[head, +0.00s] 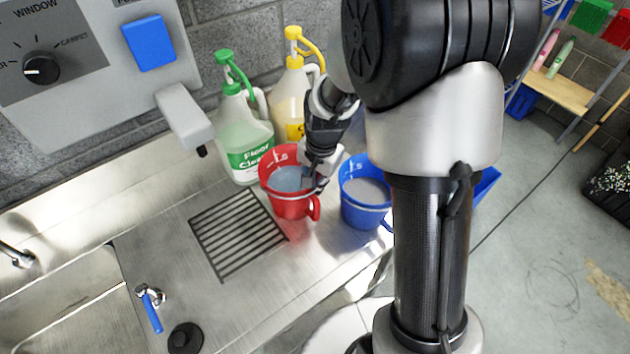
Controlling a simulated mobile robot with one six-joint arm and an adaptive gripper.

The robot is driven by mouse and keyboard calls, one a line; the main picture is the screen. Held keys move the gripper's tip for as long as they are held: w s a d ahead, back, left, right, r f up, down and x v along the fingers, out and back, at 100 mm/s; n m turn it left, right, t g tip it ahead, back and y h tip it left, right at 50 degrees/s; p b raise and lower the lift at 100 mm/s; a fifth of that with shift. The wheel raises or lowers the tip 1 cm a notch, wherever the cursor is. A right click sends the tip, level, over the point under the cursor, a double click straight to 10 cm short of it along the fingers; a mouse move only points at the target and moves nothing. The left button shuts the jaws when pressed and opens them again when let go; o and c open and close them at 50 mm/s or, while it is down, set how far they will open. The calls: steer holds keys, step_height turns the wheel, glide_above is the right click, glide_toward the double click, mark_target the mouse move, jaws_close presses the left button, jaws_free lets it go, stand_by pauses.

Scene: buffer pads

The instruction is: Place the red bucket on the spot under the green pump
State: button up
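The red bucket (288,203) stands upright on the steel counter, at the right end of the dark slotted grate (238,234). It has white level marks and a handle on its lower right, and liquid shows inside. The green pump (228,62) tops a white jug (245,140) labelled floor cleaner, just behind and left of the bucket. My gripper (315,172) is at the bucket's right rim, with a finger reaching over the opening. Its fingers are partly hidden, so I cannot tell whether they clamp the rim. No marked spot is clearly visible.
A blue bucket (362,208) stands close on the right. A yellow-pump jug (290,95) is behind. A grey spout (186,117) juts from the wall panel. A sink basin (75,305), blue-handled tap (151,312) and black plug (185,339) are at lower left.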

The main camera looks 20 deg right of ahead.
steer(key=o, duration=0.3)
steer(key=s+r+n+p, duration=0.1)
steer(key=s+r, duration=0.2)
steer(key=r, duration=0.4)
steer(key=s+a+r+n+t+p, duration=0.1)
steer(key=s+r+n, duration=0.1)
steer(key=s+r, duration=0.35)
steer(key=s+r+n+p, duration=0.1)
steer(key=s+r+p, duration=0.1)
steer(key=r, duration=0.7)
steer(key=s+n, duration=0.2)
steer(key=s, duration=0.2)
steer(key=s+r+n+t, duration=0.1)
steer(key=s+n, duration=0.1)
steer(key=s, duration=0.1)
steer(key=s+a+r+n+t, duration=0.1)
steer(key=s+n, duration=0.1)
steer(key=s, duration=0.2)
steer(key=shift+s+r+h, duration=0.25)
steer(key=shift+s+h, duration=0.05)
